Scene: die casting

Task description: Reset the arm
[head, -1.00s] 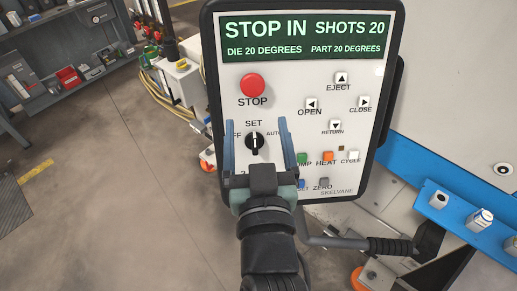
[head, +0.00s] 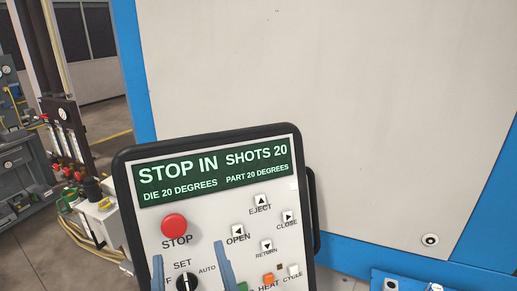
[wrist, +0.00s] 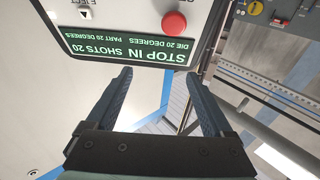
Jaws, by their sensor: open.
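The control panel (head: 210,188) is white with a black frame and a green display (head: 213,171) reading STOP IN, SHOTS 20. Its red STOP button (head: 174,227) is above the dark selector knob (head: 187,283), which is cut by the bottom edge. My gripper (head: 190,250) is open and empty. Only its blue fingertips show in the head view, either side of the knob's lettering in the picture. In the wrist view my gripper (wrist: 158,75) shows both fingers apart, with the upside-down panel display (wrist: 125,44) beyond them. No contact with the panel is visible.
A large white machine face (head: 330,110) with blue edging stands behind the panel. A blue ledge (head: 440,284) is at lower right. At left are a hose stand (head: 70,140) and a grey workbench (head: 22,165).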

